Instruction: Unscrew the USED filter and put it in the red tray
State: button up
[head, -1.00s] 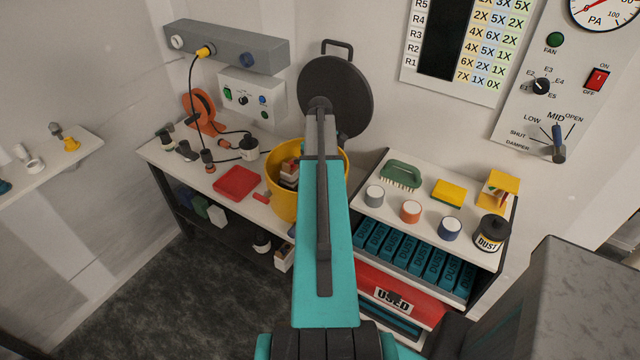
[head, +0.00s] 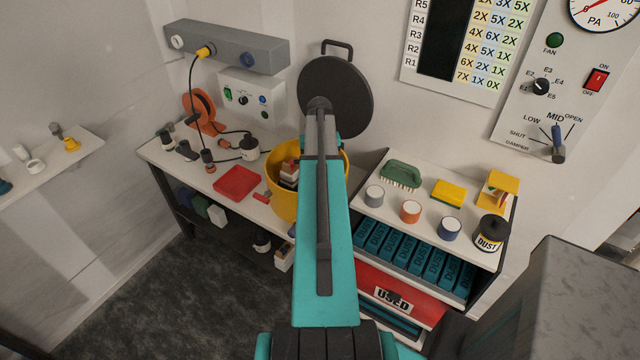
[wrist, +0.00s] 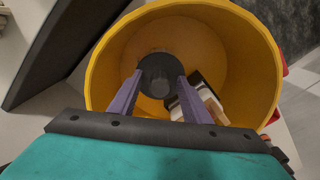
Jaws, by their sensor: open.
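In the wrist view my gripper (wrist: 159,77) points down into the yellow bucket (wrist: 102,75). Its two purple fingers are apart, one on each side of a dark grey round piece (wrist: 158,88) near the bucket's inner wall or floor. I cannot tell whether they touch it, or whether it is the used filter. In the head view my arm hides the gripper and part of the yellow bucket (head: 283,203). A red tray (head: 237,183) lies flat on the bench left of the bucket. A separate red front labelled USED (head: 393,299) is low on the right shelf unit.
White and brown blocks (wrist: 203,98) lie in the bucket, beside the right finger. A round dark lid (head: 336,88) with a handle stands behind my arm. The right shelf holds a green brush (head: 401,174) and several small canisters.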

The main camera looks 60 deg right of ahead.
jog(key=m, duration=0.6)
jog(key=shift+m, duration=2.5)
grip_shut()
jog(key=shift+n, duration=1.9)
jog(key=n, duration=0.3)
jog(key=shift+n, duration=0.4)
jog(key=n, duration=0.7)
jog(key=shift+p, duration=0.35)
jog(key=n, duration=0.6)
jog(key=shift+n, duration=3.5)
